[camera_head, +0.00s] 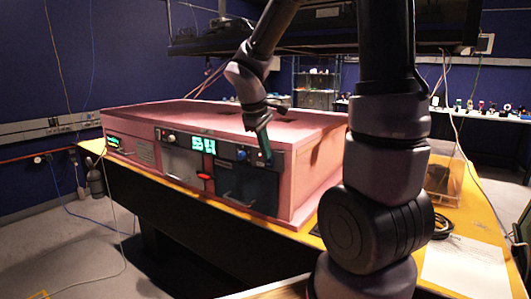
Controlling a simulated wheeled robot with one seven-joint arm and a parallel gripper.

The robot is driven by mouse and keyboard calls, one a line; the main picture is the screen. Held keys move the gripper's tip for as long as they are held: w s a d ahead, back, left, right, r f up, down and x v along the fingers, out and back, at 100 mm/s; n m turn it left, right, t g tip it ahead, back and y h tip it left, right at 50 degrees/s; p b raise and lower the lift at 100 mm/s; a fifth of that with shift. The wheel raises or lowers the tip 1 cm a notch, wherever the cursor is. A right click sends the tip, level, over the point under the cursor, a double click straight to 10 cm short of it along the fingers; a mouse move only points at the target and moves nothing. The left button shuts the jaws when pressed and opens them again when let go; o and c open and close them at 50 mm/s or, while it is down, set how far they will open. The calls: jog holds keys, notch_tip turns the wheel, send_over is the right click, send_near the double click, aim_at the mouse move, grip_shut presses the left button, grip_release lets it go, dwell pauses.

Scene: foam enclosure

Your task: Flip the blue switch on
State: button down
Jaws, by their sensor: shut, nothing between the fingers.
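A pink foam enclosure (300,129) stands on a yellow-topped table, with dark and grey panels set in its front. My gripper (266,150) points down in front of the upper right end of the panels. Its fingers look closed together with nothing between them. A small bluish knob (241,155) shows on the panel just left of the fingertips. I cannot tell whether this is the blue switch, or which way any switch is set. Part of the panel behind the fingers is hidden. I cannot tell whether the fingertips touch the panel.
The yellow table top (322,222) forms a narrow ledge before the enclosure. A dark shelf hangs overhead. The floor at left is mostly clear.

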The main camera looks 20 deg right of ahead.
jog(key=shift+r, duration=0.45)
jog(key=v, duration=1)
jog(key=shift+s+a+r, duration=0.2)
jog(key=shift+r, duration=0.15)
jog(key=s+d+r+m+t+y, duration=0.2)
jog(key=s+m+t+y, duration=0.3)
jog(key=s+m, duration=0.6)
jog(key=shift+s+d+r, duration=0.2)
jog(key=shift+s+r, duration=0.25)
jog(key=shift+r, duration=0.05)
